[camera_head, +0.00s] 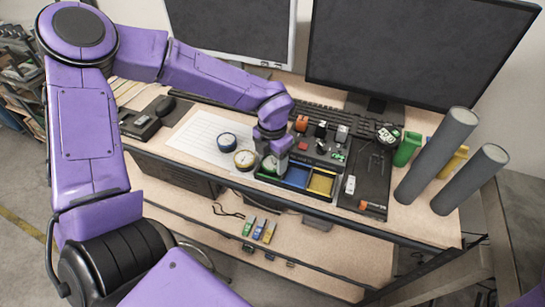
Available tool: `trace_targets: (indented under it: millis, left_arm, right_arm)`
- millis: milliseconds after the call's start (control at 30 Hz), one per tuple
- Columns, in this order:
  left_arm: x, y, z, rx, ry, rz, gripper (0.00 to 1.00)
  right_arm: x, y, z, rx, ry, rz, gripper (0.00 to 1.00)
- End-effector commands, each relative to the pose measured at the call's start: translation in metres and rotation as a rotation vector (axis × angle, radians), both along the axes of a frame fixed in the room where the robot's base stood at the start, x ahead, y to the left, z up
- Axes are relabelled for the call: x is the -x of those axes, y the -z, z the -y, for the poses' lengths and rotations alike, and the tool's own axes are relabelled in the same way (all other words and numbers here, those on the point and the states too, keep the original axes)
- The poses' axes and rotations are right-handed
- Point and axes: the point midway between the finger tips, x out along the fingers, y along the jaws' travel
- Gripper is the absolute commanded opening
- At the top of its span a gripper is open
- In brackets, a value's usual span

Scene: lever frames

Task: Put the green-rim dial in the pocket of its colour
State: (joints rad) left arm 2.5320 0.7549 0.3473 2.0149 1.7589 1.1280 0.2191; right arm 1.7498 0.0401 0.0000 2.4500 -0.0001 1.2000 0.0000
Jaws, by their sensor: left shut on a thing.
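My left gripper (273,154) points down over the left end of a dark tray (331,199) and is shut on the green-rim dial (269,166). The gripper hides much of the dial, and I cannot tell whether it touches the tray. The tray's blue pocket (297,177) and yellow pocket (321,184) look empty. The green pocket is not clearly seen beneath the gripper. A blue-rim dial (227,141) and a yellow-rim dial (245,159) lie on the desk just left of the tray. My right gripper is not in view.
A keyboard (325,114) and two monitors (415,50) stand behind. A dark panel (368,182) with small parts lies right of the tray. Two tall grey cylinders (436,155) (470,180) stand at the right. A lower shelf (300,245) holds small coloured items.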

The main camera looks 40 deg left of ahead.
Motion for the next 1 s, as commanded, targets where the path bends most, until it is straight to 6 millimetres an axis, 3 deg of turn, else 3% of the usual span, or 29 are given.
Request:
trace_targets:
  millis: [633, 667, 700, 733, 1000]
  left_arm:
    - [0.003, 0.015, 0.001, 0.001, 0.0, -0.009, 0.22]
    - [0.003, 0.016, 0.001, 0.0, 0.0, -0.011, 0.68]
    - [0.003, 0.016, 0.001, 0.0, 0.0, -0.012, 0.81]
    - [0.004, 0.016, 0.001, 0.001, 0.001, -0.012, 0.86]
    - [0.004, 0.013, 0.001, 0.001, -0.001, -0.015, 0.86]
  right_arm:
    - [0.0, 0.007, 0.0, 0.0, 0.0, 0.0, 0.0]
    - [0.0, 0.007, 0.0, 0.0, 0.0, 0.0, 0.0]
    - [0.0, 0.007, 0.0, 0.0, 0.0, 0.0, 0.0]
    - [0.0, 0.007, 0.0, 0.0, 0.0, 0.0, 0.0]
    - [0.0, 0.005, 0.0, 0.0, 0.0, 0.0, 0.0]
